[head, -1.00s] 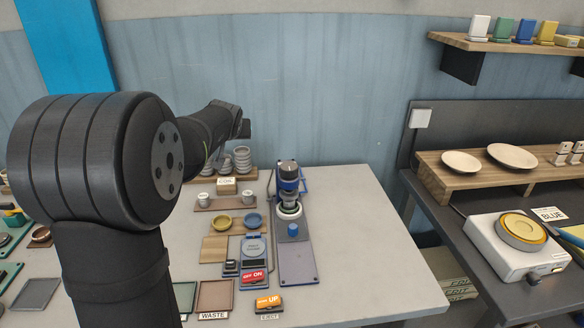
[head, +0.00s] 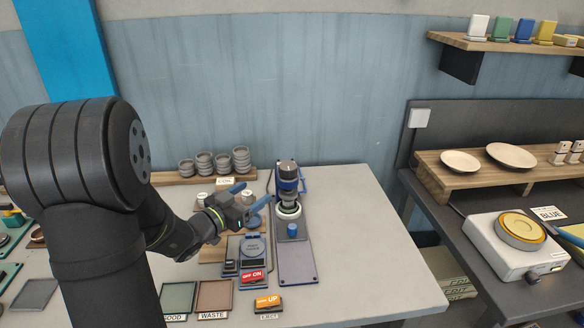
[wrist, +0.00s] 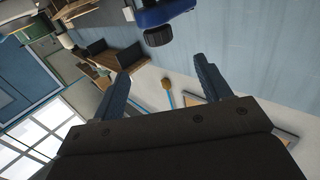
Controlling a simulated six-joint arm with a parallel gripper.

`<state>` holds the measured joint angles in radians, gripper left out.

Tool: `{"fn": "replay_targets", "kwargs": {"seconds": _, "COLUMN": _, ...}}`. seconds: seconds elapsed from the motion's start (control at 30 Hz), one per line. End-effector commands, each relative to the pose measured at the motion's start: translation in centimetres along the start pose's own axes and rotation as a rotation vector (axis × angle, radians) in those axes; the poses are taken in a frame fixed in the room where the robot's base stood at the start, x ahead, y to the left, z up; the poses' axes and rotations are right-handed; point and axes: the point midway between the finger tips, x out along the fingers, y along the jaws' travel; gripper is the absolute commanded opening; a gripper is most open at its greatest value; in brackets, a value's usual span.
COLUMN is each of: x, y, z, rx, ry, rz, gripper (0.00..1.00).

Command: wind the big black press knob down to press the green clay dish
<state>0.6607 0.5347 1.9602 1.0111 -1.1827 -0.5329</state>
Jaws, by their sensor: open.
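The press (head: 287,185) stands on a grey-blue base at the back of the table. It has a dark cylinder and blue parts, a white ring (head: 289,210) below, and a blue knob (head: 292,230) in front. The big black knob is not clearly told apart from the dark press head. I cannot make out a green clay dish.
Stacks of grey dishes (head: 222,160) stand on a wooden board behind my gripper. The table right of the press is clear.

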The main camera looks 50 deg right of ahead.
Motion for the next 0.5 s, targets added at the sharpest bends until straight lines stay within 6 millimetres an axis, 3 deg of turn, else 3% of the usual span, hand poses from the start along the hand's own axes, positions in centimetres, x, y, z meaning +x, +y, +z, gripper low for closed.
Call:
{"fn": "replay_targets", "kwargs": {"seconds": 0.17, "x": 1.1, "y": 0.3, "z": 0.0, "rx": -0.003, "ry": 0.007, "rz": 0.012, "gripper": 0.7}}
{"fn": "replay_targets", "kwargs": {"seconds": 0.5, "x": 8.2, "y": 0.4, "z": 0.0, "rx": -0.003, "ry": 0.006, "rz": 0.013, "gripper": 0.7}}
